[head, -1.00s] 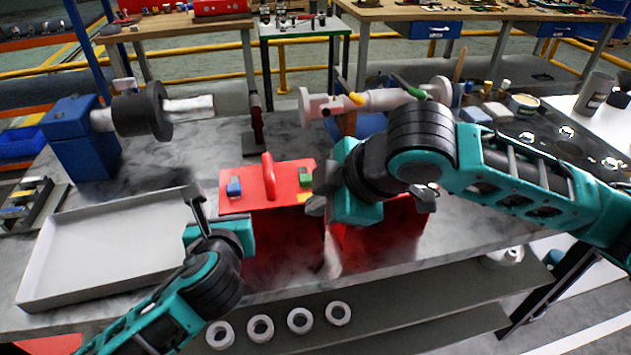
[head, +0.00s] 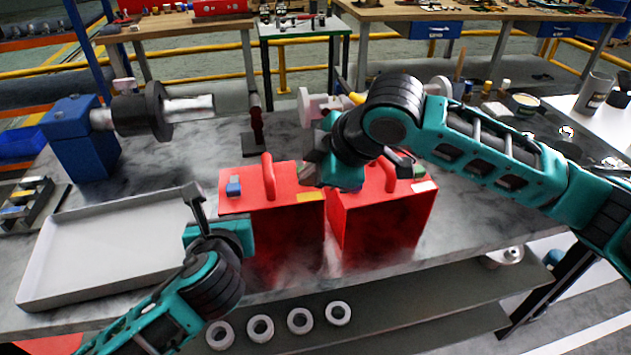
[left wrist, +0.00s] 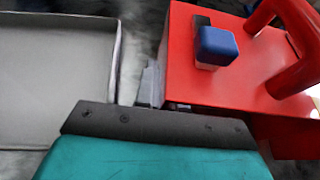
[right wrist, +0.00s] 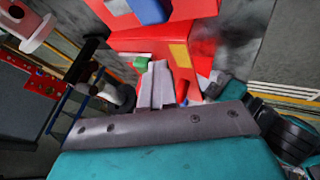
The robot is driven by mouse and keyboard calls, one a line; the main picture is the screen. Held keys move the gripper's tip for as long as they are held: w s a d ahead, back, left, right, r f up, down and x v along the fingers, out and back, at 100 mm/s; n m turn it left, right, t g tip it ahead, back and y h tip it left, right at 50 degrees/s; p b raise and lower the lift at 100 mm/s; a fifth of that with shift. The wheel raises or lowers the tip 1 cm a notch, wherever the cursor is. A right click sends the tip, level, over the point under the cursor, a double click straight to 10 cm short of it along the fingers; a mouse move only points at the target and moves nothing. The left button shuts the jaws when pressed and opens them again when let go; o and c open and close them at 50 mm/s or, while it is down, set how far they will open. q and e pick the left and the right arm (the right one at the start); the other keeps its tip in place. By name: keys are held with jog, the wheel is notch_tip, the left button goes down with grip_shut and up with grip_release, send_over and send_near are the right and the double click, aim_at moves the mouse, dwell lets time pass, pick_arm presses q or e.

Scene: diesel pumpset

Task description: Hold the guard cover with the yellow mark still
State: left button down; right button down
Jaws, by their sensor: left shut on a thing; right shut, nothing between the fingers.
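The red guard cover with the yellow mark (head: 311,196) stands on the bench, its top bearing a red handle (head: 268,178) and a blue latch (head: 234,188). The left wrist view shows its top, blue latch (left wrist: 218,46) and handle. My left gripper (left wrist: 150,85) is shut at the cover's left edge; the gripped spot is mostly hidden. My right gripper (right wrist: 155,90) is shut and empty, close to the cover's right end, by a green latch (right wrist: 141,62) and the yellow mark (right wrist: 180,56). Whether it touches the cover I cannot tell.
A second red cover (head: 385,222) with a white mark (head: 425,186) stands close on the right. A grey tray (head: 38,262) lies left. A blue vise-like block with a shaft (head: 80,140) stands behind. White rings (head: 300,320) lie on the lower shelf.

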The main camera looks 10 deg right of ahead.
jog(key=shift+w, duration=0.35)
jog(key=s, duration=0.3)
jog(key=shift+s, duration=0.35)
jog(key=v, duration=1)
jog(key=shift+s, duration=0.25)
pick_arm(q)
jog(key=c, duration=1.1)
grip_release()
jog(key=shift+c, duration=0.2)
